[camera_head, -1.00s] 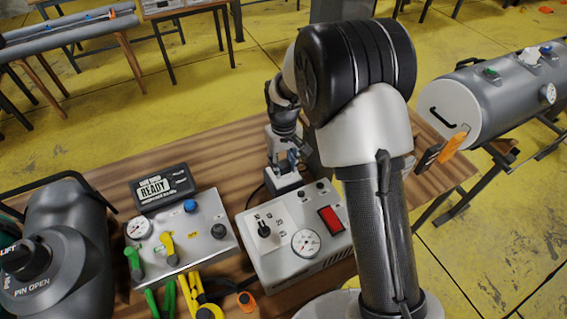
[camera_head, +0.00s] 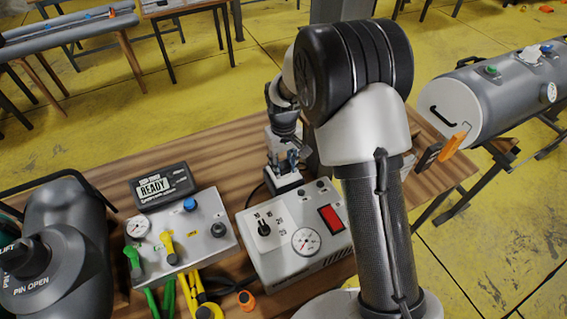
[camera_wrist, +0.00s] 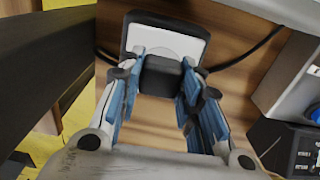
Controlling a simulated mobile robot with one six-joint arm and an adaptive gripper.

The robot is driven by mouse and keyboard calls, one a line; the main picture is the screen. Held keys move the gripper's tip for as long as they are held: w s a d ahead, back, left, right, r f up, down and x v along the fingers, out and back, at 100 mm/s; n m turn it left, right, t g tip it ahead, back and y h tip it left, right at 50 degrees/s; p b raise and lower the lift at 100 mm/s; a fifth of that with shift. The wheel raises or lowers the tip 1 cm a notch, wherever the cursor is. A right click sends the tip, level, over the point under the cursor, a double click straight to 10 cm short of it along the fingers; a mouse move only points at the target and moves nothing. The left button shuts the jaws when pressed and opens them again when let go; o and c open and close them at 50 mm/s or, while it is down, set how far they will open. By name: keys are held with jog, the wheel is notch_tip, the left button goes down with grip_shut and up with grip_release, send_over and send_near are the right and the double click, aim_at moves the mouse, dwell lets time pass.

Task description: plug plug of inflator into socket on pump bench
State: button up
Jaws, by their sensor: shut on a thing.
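The plug (camera_wrist: 161,76) is a black block held between the blue finger pads of my gripper (camera_wrist: 160,88) in the wrist view. In the head view my gripper (camera_head: 288,160) points down behind the inflator (camera_head: 290,262), a pale grey box with a gauge and a red switch. The plug is not clearly visible there.
The wooden pump bench (camera_head: 120,170) also carries a READY display box (camera_head: 162,187) and a valve panel (camera_head: 200,255) with coloured knobs. A black cable (camera_wrist: 248,55) runs beside the socket.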

jog(key=shift+f, duration=0.2)
jog(key=o, duration=1.1)
jog(key=shift+c, duration=0.2)
jog(key=shift+r, duration=0.1)
notch_tip(320, 180, up, 12)
